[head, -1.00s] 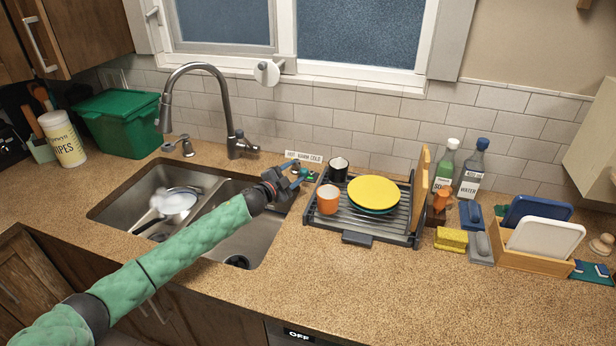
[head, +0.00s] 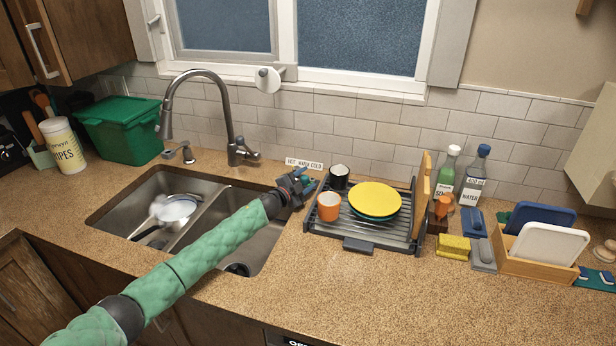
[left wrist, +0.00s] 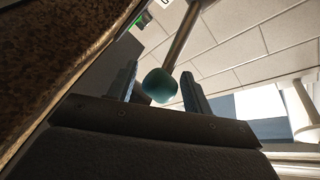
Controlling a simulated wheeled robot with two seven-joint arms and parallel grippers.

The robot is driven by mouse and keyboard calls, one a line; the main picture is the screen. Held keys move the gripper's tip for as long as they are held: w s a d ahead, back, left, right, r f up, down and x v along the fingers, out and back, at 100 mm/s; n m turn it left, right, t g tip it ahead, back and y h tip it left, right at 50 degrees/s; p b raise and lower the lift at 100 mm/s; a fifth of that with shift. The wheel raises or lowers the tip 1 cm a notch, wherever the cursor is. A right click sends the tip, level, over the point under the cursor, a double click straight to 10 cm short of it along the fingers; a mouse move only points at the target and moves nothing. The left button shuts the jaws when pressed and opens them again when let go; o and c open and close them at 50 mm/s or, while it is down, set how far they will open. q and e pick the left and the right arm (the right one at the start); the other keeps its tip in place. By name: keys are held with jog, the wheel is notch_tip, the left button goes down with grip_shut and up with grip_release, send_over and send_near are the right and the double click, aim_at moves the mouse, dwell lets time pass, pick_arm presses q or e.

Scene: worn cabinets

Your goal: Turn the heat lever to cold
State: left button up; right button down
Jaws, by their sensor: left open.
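The heat lever shows in the left wrist view as a metal rod with a rounded teal knob (left wrist: 160,86) at its end. A white label (head: 304,164) reading HOT WARM COLD stands on the counter behind the sink, just beyond my left gripper (head: 303,180). In the left wrist view my left gripper (left wrist: 161,90) is open, with one finger on each side of the knob. I cannot tell whether either finger touches it. In the head view the gripper largely hides the lever, so its setting cannot be read. My right gripper is not in view.
A dish rack (head: 362,232) with an orange cup (head: 329,206), a black cup (head: 339,176) and a yellow plate (head: 375,197) stands close right of the gripper. The faucet (head: 231,125) and sink (head: 120,205) are to the left. Open counter lies in front of the rack.

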pick_arm(q)
jog(key=shift+x, duration=0.8)
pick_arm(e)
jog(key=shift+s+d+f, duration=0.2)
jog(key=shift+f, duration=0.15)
pick_arm(q)
grip_shut()
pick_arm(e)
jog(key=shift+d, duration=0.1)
